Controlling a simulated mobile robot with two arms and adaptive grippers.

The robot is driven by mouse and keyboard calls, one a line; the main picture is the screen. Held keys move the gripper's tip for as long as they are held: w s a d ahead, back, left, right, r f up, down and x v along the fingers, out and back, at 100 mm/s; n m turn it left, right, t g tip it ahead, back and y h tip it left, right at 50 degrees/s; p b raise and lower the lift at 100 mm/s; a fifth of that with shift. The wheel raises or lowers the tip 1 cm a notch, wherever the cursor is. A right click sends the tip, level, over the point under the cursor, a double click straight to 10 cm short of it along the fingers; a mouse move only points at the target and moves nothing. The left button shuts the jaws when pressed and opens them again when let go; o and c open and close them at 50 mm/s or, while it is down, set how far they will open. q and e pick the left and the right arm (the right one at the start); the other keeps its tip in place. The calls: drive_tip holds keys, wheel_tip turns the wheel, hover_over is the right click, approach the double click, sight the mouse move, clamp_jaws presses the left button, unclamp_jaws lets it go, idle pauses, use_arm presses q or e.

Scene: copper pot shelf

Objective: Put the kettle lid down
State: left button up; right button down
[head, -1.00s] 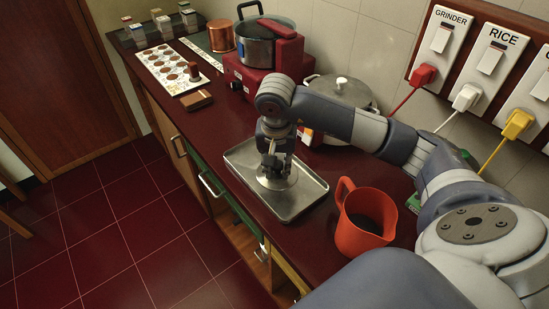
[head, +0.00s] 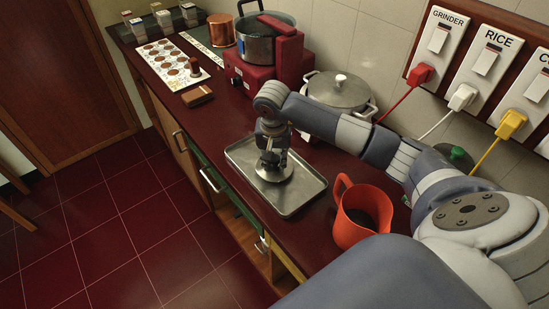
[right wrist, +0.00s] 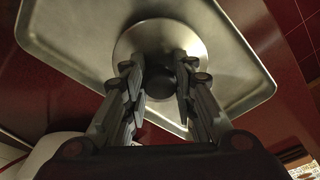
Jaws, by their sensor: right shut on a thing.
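The shallow silver tray (head: 305,193) lies on the dark red counter. My left gripper is not in view.
A red-orange jug (head: 353,231) stands just right of the tray. A lidded steel pot (head: 341,91) is behind my arm. A dark pot (head: 257,49) sits on a red cooker (head: 252,83). A small brown block (head: 197,96) lies farther left. The counter's front edge runs close along the tray.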

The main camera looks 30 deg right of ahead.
sight(273, 170)
drive_tip(key=c, duration=1.3)
unclamp_jaws()
drive_tip(key=shift+f, duration=0.1)
drive_tip(key=shift+r+p, duration=0.3)
wheel_tip(273, 170, up, 12)
drive_tip(key=s+a+b, duration=0.1)
drive_tip(key=b, duration=0.2)
drive_tip(key=shift+s+f, duration=0.2)
drive_tip(key=shift+a+f, duration=0.1)
